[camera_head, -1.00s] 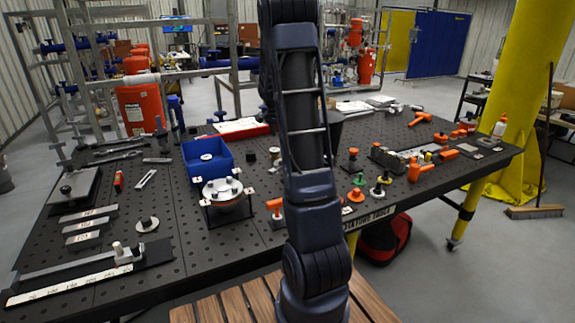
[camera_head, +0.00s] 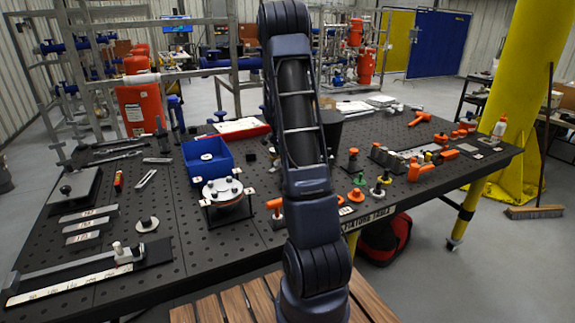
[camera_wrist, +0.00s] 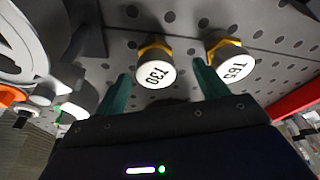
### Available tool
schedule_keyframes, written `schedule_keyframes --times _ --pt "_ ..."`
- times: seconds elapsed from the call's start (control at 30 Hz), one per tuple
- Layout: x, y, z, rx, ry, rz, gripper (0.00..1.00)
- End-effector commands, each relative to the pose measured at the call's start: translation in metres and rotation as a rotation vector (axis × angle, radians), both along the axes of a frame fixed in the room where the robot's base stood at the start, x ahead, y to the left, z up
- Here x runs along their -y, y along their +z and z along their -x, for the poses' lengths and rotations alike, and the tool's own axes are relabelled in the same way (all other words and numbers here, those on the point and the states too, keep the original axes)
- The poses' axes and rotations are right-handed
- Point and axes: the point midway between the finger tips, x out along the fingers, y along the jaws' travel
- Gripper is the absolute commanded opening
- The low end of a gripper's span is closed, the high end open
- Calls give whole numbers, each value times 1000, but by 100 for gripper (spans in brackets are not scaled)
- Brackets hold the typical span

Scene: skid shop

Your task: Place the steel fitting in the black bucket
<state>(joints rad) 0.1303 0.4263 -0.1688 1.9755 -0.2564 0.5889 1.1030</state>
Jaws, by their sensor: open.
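In the wrist view, a short grey fitting (camera_wrist: 154,68) with a brass-coloured collar and a white end face marked like T30 shows beyond the gap between my fingers. A similar fitting (camera_wrist: 232,62), marked like T65, is near the right finger. I cannot tell which one is the steel fitting. My gripper (camera_wrist: 164,90) is open, its two green fingers apart, with nothing seen held. In the head view my arm hides the gripper. A dark tapered container (camera_head: 331,124), likely the black bucket, stands on the table partly behind my arm.
The black perforated table (camera_head: 190,262) is crowded. A blue bin (camera_head: 208,160) and a round flange on a stand (camera_head: 224,194) are left of my arm. Orange-handled parts (camera_head: 420,170) are on the right. A red edge (camera_wrist: 297,100) shows in the wrist view.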

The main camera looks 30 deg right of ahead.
Motion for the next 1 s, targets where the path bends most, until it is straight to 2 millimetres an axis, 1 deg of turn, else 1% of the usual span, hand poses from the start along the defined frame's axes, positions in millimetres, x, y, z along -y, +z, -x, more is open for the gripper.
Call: schedule_keyframes --times 0.2,0.3,0.4,0.57,0.6,0.67,0.8,0.87,0.9,1.0 --pt "14 -26 3 -4 -2 0 73" --pt "16 -38 0 -4 1 0 73" --pt "17 -43 0 -2 1 0 73" --pt "17 -43 -1 -2 1 0 73" --pt "17 -43 0 -2 1 0 71" --pt "17 -43 0 -2 1 0 59" --pt "17 -43 0 -2 1 0 31" --pt "17 -43 0 -2 1 0 21" --pt "17 -43 -1 -1 1 0 16" --pt "17 -43 -1 -1 1 0 16"
